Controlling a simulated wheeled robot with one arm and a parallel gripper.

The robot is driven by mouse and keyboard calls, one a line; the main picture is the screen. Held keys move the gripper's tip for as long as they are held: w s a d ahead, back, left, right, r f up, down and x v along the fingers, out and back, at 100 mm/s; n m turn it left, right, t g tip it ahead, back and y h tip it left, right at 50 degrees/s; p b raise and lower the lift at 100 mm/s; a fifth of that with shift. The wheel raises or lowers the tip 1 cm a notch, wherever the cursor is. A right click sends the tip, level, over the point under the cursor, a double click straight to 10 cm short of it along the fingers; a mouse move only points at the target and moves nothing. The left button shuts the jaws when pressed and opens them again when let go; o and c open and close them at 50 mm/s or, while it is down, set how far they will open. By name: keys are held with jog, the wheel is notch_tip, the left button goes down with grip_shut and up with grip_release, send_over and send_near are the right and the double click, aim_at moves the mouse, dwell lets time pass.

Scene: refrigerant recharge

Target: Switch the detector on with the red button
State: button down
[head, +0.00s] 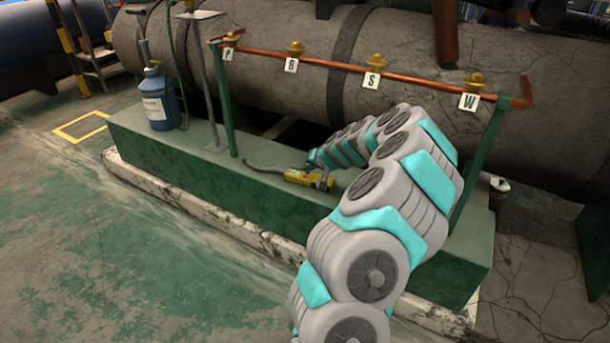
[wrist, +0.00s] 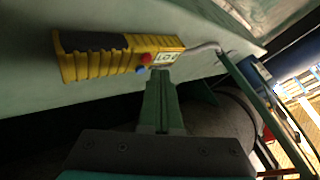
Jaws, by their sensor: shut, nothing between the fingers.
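The yellow detector (head: 305,178) with a dark grip lies on the green plinth in the head view. In the wrist view the detector (wrist: 110,58) lies across the upper left, with a small display (wrist: 168,57) at its right end. The red button (wrist: 146,58) and a blue button (wrist: 140,69) sit beside the display. My gripper (wrist: 160,74) is shut and empty, its tips close to the display end, just right of the buttons. I cannot tell whether the tips touch the detector. In the head view my gripper is too small to make out clearly.
A grey hose or probe (head: 262,166) runs from the detector. The green plinth (head: 175,160) carries a blue bottle (head: 157,98) and a copper pipe (head: 335,66) on posts, with brass valves tagged P, R, S, W. A large pipe (head: 270,45) lies behind. The floor at front left is clear.

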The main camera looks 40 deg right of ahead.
aim_at(307, 179)
jog(key=shift+r+p, duration=1.1)
jog(key=shift+r, duration=1.7)
